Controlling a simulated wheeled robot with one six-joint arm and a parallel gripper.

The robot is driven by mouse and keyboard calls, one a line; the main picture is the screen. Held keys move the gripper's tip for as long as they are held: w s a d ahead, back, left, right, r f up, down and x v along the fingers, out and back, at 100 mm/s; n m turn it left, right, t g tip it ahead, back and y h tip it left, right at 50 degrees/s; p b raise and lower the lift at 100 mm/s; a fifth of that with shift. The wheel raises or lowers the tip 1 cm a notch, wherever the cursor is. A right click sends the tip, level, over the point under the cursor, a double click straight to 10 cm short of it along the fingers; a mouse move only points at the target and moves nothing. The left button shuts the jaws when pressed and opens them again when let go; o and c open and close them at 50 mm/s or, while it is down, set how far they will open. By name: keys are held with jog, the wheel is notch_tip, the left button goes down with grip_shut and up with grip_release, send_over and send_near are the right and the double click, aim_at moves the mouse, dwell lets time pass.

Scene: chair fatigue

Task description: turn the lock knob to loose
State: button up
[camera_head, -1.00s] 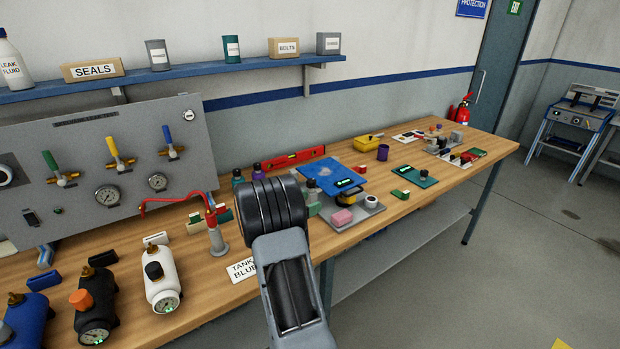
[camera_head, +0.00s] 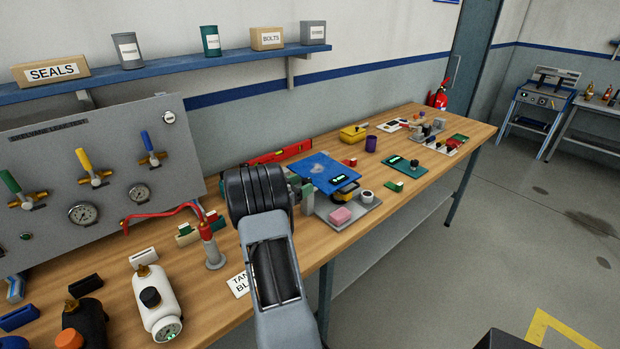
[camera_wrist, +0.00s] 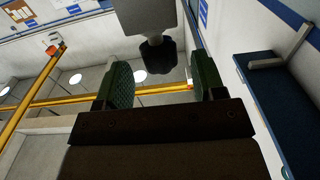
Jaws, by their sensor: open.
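In the wrist view a dark lobed knob (camera_wrist: 158,55) sits under a grey block (camera_wrist: 146,15) and looks like the lock knob. My gripper (camera_wrist: 163,76) is open, with one green-padded jaw on each side of the picture. The knob shows between and beyond the jaws, nearer the middle, with a gap to each pad. I cannot tell how far ahead of the fingertips it is. No marking for loose is readable. In the head view my arm hides its own end, and I cannot make out this knob there.
In the wrist view a yellow rail (camera_wrist: 75,100) crosses behind the jaws, and a blue bench or rail (camera_wrist: 262,100) runs along the right. In the head view a wooden workbench (camera_head: 440,165) holds tools and gauges. The grey floor (camera_head: 480,250) at right is mostly clear.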

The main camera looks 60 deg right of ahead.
aim_at(311, 179)
jog(key=shift+p+x, duration=0.3)
jog(key=shift+x, duration=2)
jog(key=c, duration=0.9)
